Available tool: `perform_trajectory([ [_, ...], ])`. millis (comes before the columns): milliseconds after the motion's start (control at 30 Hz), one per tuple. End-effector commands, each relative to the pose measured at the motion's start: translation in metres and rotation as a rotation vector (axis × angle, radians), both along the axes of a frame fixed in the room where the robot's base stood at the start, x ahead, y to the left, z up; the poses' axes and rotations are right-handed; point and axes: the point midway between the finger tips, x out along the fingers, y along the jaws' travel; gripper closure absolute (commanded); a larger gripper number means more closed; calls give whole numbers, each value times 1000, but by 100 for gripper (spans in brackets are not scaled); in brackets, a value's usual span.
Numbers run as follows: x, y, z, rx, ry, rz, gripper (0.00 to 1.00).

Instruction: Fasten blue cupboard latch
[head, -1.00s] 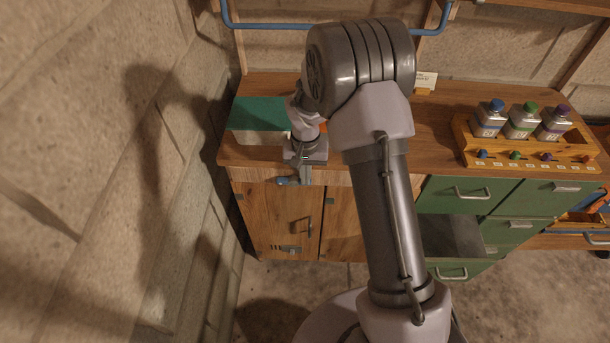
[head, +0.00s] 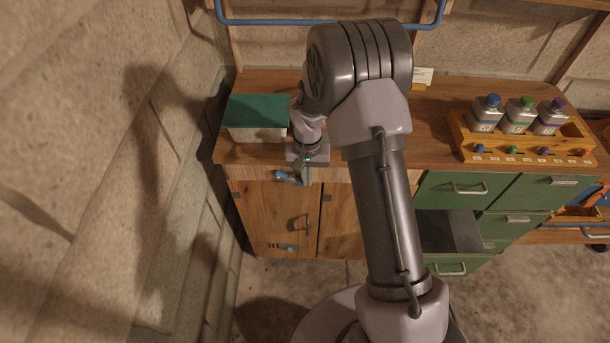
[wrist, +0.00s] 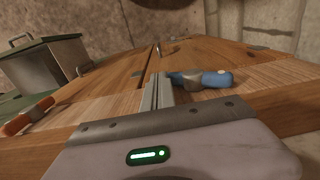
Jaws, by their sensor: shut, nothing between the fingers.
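The blue latch (head: 288,177) sits at the top of the left wooden cupboard door, just under the counter edge. Its handle lies nearly level, pointing left in the head view. In the wrist view the blue handle (wrist: 205,79) extends right from beside my fingers. My gripper (wrist: 157,92) is shut and empty, with its fingers close beside the handle's inner end; I cannot tell whether they touch. In the head view my gripper (head: 306,177) is small and partly merges with the latch. The left cupboard door (head: 275,218) looks closed.
An orange handle (wrist: 28,118) lies left of my fingers in the wrist view. A green-topped box (head: 258,117) stands on the counter's left. A wooden rack (head: 520,147) with bottles is at right. A green drawer (head: 450,232) stands open. A stone wall rises at left.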

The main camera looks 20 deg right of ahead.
Motion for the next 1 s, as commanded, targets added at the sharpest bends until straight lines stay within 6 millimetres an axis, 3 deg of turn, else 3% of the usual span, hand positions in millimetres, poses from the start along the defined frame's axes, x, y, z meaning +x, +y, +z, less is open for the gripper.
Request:
perform_trajectory([
  [433,-1,-3,-19,0,0,1,100],
  [1000,-1,-3,-22,0,0,1,100],
])
